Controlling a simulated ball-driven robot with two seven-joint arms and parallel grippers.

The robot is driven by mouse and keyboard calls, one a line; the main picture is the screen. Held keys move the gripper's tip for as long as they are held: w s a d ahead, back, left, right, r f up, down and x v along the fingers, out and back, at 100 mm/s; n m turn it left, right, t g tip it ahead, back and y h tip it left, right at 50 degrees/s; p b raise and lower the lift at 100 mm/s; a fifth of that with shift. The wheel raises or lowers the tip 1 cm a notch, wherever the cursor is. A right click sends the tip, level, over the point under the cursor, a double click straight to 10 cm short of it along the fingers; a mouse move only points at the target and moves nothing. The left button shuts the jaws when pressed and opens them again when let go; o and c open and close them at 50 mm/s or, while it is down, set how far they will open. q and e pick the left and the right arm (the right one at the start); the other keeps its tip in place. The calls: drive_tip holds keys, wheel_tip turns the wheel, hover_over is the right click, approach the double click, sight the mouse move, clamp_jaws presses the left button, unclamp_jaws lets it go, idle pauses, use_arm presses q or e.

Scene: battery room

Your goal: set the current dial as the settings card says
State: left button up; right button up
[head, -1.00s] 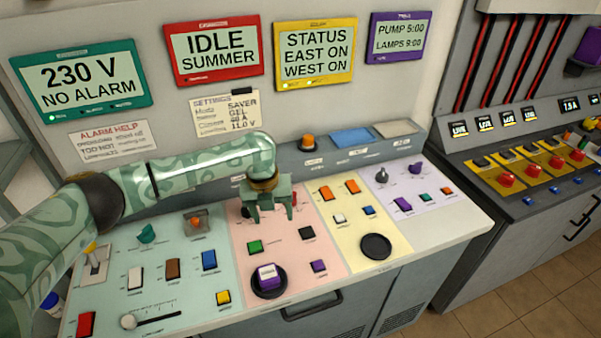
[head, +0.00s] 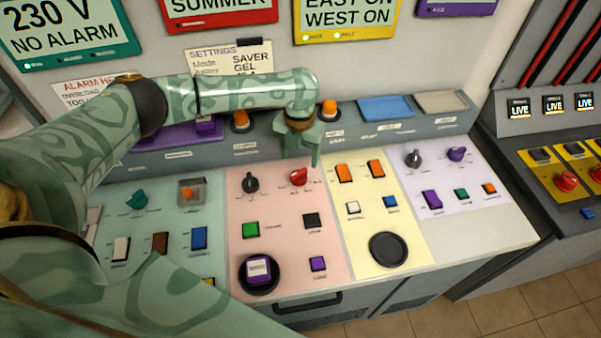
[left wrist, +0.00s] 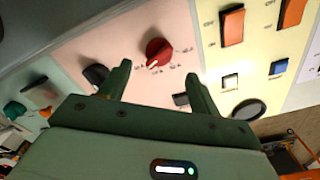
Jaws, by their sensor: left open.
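On the pink panel are a red dial (head: 298,178) and a black dial (head: 250,182); which one is the current dial I cannot read. In the left wrist view the red dial (left wrist: 157,52) lies beyond and between the fingertips, its white pointer mark toward the lower left. The black dial (left wrist: 95,74) is left of the fingers. My left gripper (head: 301,158) is open and empty, above and just behind the red dial, apart from it. The settings card (head: 232,57) shows "SAVER" and "GEL"; my arm hides its lower lines. My right gripper is not in view.
Below the dials are a green button (head: 251,230), a black button (head: 312,221) and a purple block (head: 258,269) in a round black dish. Orange switches (head: 344,173) are on the yellow panel to the right. A raised ledge with an orange knob (head: 240,121) runs behind.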

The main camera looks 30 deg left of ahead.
sight(298, 172)
use_arm(q)
wheel_tip(298, 172, down, 4)
drive_tip(key=shift+s+a+f+b, duration=0.1)
drive_tip(key=shift+s+b, duration=0.05)
drive_tip(key=shift+b, duration=0.25)
wheel_tip(298, 172, down, 2)
drive_tip(key=shift+f, duration=0.1)
drive_tip(key=shift+f+b, duration=0.3)
drive_tip(key=shift+f, duration=0.1)
drive_tip(key=c, duration=1)
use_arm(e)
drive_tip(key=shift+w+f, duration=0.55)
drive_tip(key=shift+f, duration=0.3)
